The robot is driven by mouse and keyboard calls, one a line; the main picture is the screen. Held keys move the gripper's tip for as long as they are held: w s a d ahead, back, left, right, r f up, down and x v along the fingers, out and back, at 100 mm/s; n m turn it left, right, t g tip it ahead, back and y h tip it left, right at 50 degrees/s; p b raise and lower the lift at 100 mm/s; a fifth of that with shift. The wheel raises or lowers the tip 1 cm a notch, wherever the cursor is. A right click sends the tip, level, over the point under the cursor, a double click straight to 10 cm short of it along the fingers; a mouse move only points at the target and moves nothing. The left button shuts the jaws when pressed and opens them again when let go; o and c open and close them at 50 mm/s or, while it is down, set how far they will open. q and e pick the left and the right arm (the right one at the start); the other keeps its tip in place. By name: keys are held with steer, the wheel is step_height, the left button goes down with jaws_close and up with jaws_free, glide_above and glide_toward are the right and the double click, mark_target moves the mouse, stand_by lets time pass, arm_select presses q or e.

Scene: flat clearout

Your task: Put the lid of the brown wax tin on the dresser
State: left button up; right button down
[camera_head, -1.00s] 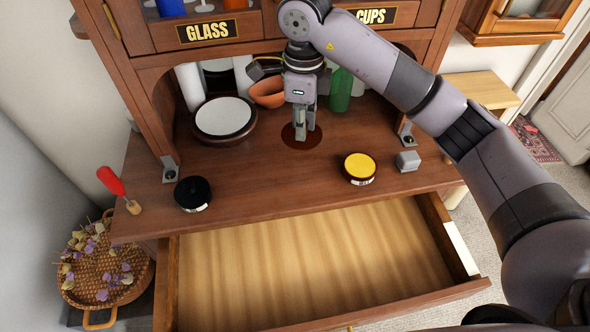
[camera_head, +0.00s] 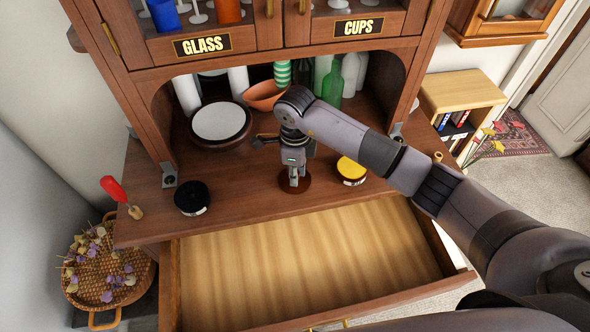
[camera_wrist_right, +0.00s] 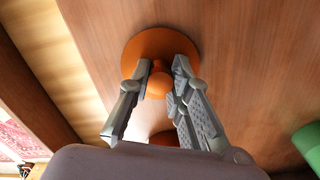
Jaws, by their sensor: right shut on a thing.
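The brown lid (camera_head: 289,187) is a flat round disc with a small knob, under my right gripper (camera_head: 294,177) at the front middle of the dresser top (camera_head: 240,185). In the right wrist view it looks orange-brown (camera_wrist_right: 138,52). The fingers of my right gripper (camera_wrist_right: 158,85) are shut on its knob. The lid is on or just above the wood; I cannot tell whether it touches. A round black tin (camera_head: 192,197) stands to the left and a yellow-topped tin (camera_head: 351,170) to the right. My left gripper is not in view.
The open drawer (camera_head: 300,262) below the dresser top is empty. Behind stand a dark-rimmed plate (camera_head: 220,121), an orange bowl (camera_head: 263,94) and green and white bottles. A red-handled tool (camera_head: 114,188) stands at the left edge.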

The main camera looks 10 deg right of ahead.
steer(key=shift+f, duration=0.15)
steer(key=c, duration=1.5)
jaws_free()
steer(key=shift+o, duration=0.2)
steer(key=shift+r, duration=0.3)
step_height(320, 180, up, 12)
steer(key=b, duration=0.4)
